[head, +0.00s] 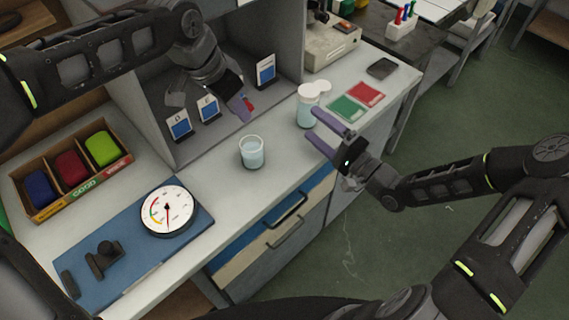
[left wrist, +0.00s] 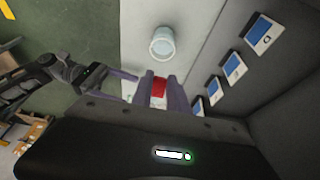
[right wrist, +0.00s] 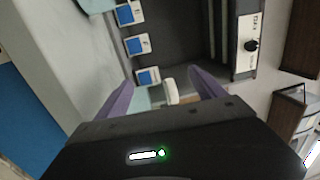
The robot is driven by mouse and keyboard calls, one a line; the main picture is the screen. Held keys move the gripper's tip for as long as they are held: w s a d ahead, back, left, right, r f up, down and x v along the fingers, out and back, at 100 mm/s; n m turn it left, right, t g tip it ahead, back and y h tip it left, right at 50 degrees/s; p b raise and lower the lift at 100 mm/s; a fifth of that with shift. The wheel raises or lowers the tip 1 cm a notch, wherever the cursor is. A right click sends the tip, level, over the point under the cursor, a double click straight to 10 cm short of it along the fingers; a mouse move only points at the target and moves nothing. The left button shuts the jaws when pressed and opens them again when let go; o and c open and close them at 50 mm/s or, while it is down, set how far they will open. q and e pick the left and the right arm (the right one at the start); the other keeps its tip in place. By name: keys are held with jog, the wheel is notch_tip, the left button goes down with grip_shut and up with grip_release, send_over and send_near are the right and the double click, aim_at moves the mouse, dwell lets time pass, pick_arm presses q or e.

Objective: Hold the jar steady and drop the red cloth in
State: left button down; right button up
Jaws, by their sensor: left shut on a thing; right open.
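A clear open glass (head: 252,152) with pale blue contents stands upright on the bench; the left wrist view shows it from above (left wrist: 162,43). A pale blue jar (head: 307,112) with a white top stands further right, with a white round piece (head: 321,86) just behind it. My left gripper (head: 245,108) is shut on the red cloth (left wrist: 158,88), held above the bench behind the glass; only a little red shows in the head view. My right gripper (head: 312,121) is open beside the pale blue jar. Whether its fingers touch the jar cannot be told.
Green (head: 346,107) and red (head: 367,94) squares lie right of the jar. Blue-and-white cards (head: 180,125) line the back. A dial gauge (head: 168,209) on a blue mat and a divided wooden box (head: 117,168) stand left. Bench is clear around the glass.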

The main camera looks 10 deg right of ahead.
aim_at(243, 145)
jog(key=s+a+m, duration=0.1)
jog(key=m, duration=0.1)
jog(key=s+a+f+m+g, duration=0.1)
jog(key=m, duration=0.1)
jog(key=s+a+f+m+y, duration=0.1)
jog(key=a+m, duration=0.1)
jog(key=shift+a+m+g, duration=0.1)
jog(key=shift+m+g, duration=0.2)
jog(key=shift+g, duration=0.1)
jog(key=s+a+m, duration=0.1)
jog(key=m, duration=0.1)
jog(key=s+a+f+m+g, duration=0.1)
jog(key=m, duration=0.1)
jog(key=s+a+m+g+y, duration=0.1)
jog(key=a+m, duration=0.1)
jog(key=m, duration=0.1)
jog(key=shift+s+a+f, duration=0.1)
jog(key=shift+s+f, duration=0.15)
jog(key=shift+s, duration=0.05)
jog(key=shift+s+a+f+m, duration=0.15)
jog(key=shift+s+a+m, duration=0.3)
jog(key=shift+m, duration=0.45)
jog(key=shift+w, duration=0.1)
jog(key=x, duration=1.2)
jog(key=shift+a, duration=0.1)
jog(key=c, duration=1.6)
